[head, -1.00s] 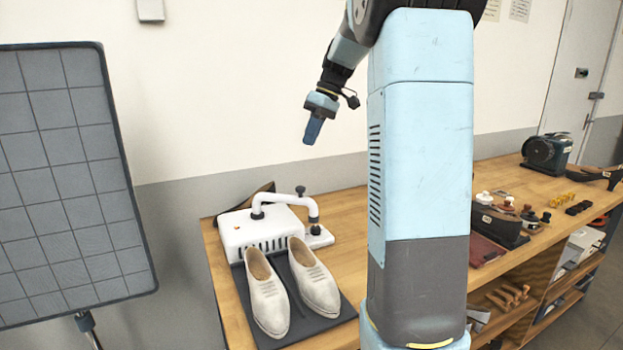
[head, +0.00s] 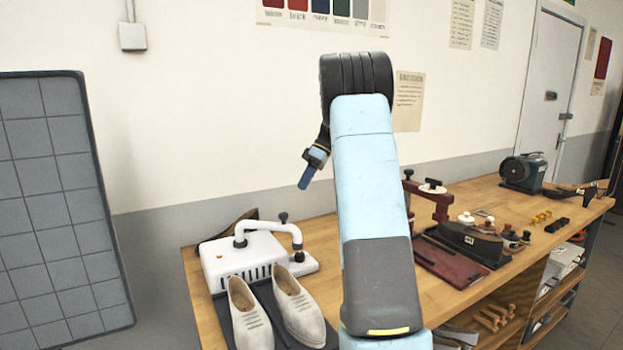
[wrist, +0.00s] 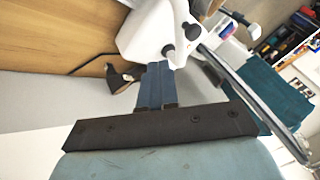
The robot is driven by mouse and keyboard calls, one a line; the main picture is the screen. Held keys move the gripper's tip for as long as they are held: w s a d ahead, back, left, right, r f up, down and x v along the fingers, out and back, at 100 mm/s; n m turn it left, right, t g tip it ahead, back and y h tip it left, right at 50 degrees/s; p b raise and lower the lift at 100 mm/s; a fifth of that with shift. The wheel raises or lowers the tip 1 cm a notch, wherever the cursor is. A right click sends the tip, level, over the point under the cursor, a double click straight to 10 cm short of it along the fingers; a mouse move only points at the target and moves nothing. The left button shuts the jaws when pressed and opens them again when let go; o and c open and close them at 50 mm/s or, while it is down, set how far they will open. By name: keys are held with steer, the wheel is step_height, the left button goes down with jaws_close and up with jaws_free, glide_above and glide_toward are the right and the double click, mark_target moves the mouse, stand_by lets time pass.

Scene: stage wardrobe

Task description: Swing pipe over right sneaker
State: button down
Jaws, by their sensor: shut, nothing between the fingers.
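The white pipe (head: 268,228) arches over the top of a white machine (head: 230,260) on the bench. A dark knob (head: 283,217) stands up from it. Its free end points down at the machine's right side, behind the shoes. The right sneaker (head: 297,311) and the left sneaker (head: 249,318), both pale, lie in front of the machine, toes toward me. My gripper (head: 304,186) is shut and empty, in the air above the pipe and apart from it. In the wrist view my closed blue fingers (wrist: 156,80) show before the white machine (wrist: 150,32).
The shoes lie on a dark mat (head: 262,296) on the wooden bench (head: 207,310). A grey gridded panel (head: 55,210) stands at left. A dark red press (head: 436,205), bottles and a motor (head: 523,172) stand farther right. The air around my gripper is clear.

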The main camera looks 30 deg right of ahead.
steer(key=s+a+f, duration=0.2)
steer(key=a+f, duration=0.3)
steer(key=a, duration=0.1)
steer(key=shift+s+a+f, duration=0.2)
steer(key=shift+s+f, duration=0.05)
steer(key=shift+s, duration=0.15)
